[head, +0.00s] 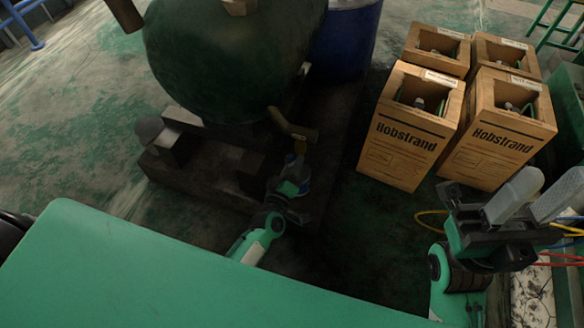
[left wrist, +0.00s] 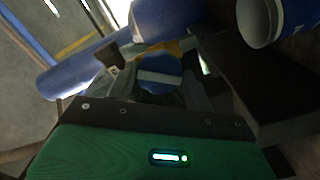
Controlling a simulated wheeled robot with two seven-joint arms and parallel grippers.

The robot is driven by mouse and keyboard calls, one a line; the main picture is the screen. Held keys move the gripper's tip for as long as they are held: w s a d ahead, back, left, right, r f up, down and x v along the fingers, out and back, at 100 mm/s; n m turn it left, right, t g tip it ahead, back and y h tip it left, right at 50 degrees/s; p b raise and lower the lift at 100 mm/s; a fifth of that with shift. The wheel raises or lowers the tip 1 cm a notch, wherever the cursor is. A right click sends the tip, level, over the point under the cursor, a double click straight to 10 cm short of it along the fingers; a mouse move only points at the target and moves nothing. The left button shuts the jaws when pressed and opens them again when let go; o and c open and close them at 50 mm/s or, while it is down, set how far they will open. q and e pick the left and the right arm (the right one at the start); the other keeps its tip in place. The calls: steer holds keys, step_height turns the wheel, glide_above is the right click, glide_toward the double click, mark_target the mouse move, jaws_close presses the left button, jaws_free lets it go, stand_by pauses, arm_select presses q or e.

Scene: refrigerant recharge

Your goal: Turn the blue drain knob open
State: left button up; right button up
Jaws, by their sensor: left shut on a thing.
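The blue drain knob (left wrist: 160,77) shows in the left wrist view between the two fingers of my left gripper (left wrist: 160,88), with a pale bar across its face. My left gripper (head: 294,184) is shut on the knob, low beside the dark base of the green tank (head: 225,60). In the head view the gripper hides most of the knob. A yellow valve part (head: 299,147) shows just above it, under a brownish pipe (head: 292,126) from the tank. My right gripper (head: 536,198) is open and empty at the right, its two grey fingers apart.
Several Hobstrand cardboard boxes (head: 408,140) stand to the right of the tank. A blue drum (head: 347,40) stands behind it. The dark base (head: 215,185) lies close to my left gripper. A green surface (head: 130,270) fills the lower left.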

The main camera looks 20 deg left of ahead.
arm_select(q)
steer(key=shift+r+n, duration=0.2)
steer(key=shift+n, duration=1)
steer(key=n+b, duration=0.1)
steer(key=n, duration=0.2)
steer(key=o, duration=1)
steer(key=shift+r+n, duration=0.1)
steer(key=shift+n, duration=0.4)
steer(key=shift+c, duration=0.2)
steer(key=s+p, duration=0.1)
steer(key=s, duration=0.6)
